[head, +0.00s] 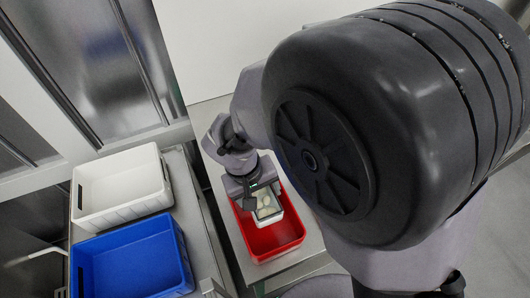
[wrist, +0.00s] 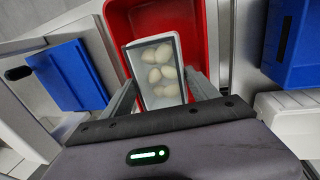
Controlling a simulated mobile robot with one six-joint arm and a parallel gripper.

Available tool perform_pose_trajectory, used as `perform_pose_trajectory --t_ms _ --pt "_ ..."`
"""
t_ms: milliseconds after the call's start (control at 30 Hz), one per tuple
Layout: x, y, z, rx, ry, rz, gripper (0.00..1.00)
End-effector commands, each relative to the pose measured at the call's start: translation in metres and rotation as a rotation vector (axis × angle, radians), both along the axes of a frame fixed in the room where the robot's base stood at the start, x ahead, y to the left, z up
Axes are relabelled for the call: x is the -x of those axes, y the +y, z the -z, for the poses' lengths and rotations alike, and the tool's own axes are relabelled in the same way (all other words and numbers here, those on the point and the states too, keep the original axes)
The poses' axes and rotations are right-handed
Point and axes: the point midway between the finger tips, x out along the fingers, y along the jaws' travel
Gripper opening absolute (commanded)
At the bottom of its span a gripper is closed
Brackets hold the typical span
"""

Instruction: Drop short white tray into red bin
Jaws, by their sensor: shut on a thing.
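The short white tray (wrist: 173,99) holds several pale filled pasta pieces (wrist: 158,75). My gripper (wrist: 160,94) is shut on the tray, with a finger on each side of it in the wrist view. In the head view my gripper (head: 256,197) and the tray (head: 269,213) are over the red bin (head: 268,252). The red bin (wrist: 198,20) also shows behind and around the tray in the wrist view. I cannot tell how far the tray is above the bin floor. The gripper and tray hide part of the bin's inside.
A blue bin (head: 131,262) and a white bin (head: 121,187) stand on a surface left of the red bin. The red bin stands on a light table (head: 211,113). A gap separates the two surfaces. My arm blocks the right of the head view.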

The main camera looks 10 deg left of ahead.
Motion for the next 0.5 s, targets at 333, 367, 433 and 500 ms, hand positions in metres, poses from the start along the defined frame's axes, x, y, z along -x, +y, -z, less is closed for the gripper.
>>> perform_pose_trajectory --t_ms 333,367,433,500 --pt "0.000 0.000 0.016 0.000 0.000 0.000 0.00" --pt "0.000 0.000 0.018 0.000 0.000 0.000 0.00" --pt "0.000 0.000 0.021 0.000 0.000 0.000 0.00" --pt "0.000 0.000 0.022 0.000 0.000 0.000 0.00"
